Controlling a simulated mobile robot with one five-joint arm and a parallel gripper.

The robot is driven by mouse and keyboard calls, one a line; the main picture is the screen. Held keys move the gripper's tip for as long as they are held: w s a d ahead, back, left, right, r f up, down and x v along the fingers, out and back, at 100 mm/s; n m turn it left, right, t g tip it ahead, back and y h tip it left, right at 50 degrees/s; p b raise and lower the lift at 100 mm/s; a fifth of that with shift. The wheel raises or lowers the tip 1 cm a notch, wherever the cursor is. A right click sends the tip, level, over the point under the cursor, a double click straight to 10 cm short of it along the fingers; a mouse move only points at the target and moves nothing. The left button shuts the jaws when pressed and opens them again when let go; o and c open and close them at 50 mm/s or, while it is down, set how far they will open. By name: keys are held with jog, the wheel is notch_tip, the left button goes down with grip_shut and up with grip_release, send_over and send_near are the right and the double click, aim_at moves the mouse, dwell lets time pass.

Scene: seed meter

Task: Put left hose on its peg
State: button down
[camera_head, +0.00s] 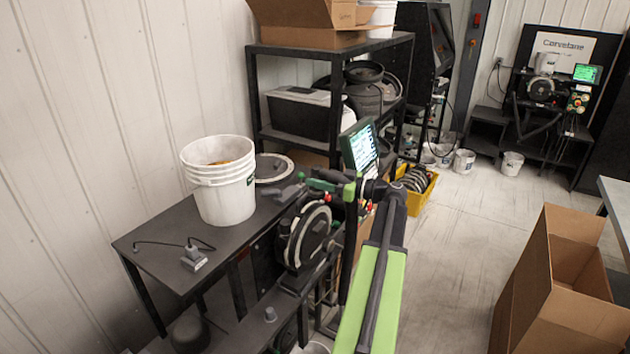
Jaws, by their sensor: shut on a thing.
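The seed meter (305,236) is a dark round unit with a pale ring, mounted at the right end of the near black bench. My green arm reaches up from the bottom of the view. My gripper (318,187), with green parts, is at the top of the seed meter, left of the lit screen. It is shut on a small dark part that is mostly hidden by the jaws. I cannot tell whether this part is the left hose. I cannot make out the peg.
A white bucket stack (222,180) and a grey plug with a cord (194,258) are on the black bench (160,262). The screen (360,147) is close to my gripper. A black shelf (330,48) stands behind. An open cardboard box (560,285) is at right; floor between is clear.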

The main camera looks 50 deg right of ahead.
aim_at(318, 167)
jog(key=shift+r+p, duration=2.9)
jog(key=shift+r, duration=0.15)
jog(key=shift+f, duration=0.15)
